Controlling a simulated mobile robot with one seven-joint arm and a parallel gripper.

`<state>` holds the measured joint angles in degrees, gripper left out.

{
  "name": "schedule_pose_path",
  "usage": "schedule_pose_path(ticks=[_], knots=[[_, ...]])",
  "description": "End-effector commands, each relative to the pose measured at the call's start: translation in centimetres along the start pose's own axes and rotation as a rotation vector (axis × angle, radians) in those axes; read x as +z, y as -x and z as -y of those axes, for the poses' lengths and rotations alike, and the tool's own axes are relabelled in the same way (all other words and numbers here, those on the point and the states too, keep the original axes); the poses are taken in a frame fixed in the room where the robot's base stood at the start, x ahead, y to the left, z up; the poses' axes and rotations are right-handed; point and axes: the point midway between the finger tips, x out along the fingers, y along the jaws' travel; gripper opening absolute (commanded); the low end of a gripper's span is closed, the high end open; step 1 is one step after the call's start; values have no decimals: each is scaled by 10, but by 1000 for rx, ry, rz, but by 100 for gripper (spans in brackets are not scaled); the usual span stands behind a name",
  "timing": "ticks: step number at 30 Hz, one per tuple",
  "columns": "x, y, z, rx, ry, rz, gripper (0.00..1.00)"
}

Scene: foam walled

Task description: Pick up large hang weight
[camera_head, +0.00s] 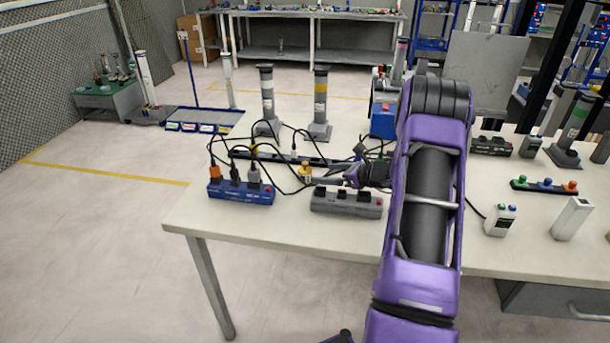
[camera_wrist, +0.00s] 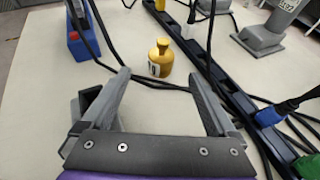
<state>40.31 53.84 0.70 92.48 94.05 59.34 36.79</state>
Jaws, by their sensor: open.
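The hang weight is a small brass-yellow cylinder with a knob on top and a dark mark on its side. It stands upright on the table in the wrist view (camera_wrist: 160,60), just beyond my fingertips and roughly centred between them. It also shows in the head view (camera_head: 305,171), at the tips of my gripper (camera_head: 322,179). In the wrist view my gripper (camera_wrist: 160,77) is open, with nothing between its fingers. A black cable runs on the table close to the weight's base.
A blue power strip (camera_head: 241,191) with plugs and a grey power strip (camera_head: 347,202) lie along the table's front edge. A long dark strip (camera_wrist: 225,85) with cables runs right of the weight. Two grey column stands (camera_head: 267,100) (camera_head: 320,103) rise behind.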

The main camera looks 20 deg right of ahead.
Motion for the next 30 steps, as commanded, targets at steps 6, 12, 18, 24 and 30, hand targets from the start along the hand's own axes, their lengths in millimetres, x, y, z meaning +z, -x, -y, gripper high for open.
schedule_pose_path(ticks=[6,12,18,24,30], knots=[[0,-26,0,0,1,0,93],[0,-44,0,2,1,-1,93],[0,-73,1,2,2,0,93],[0,-80,2,-1,1,-1,93],[0,-80,2,-1,1,-1,80]])
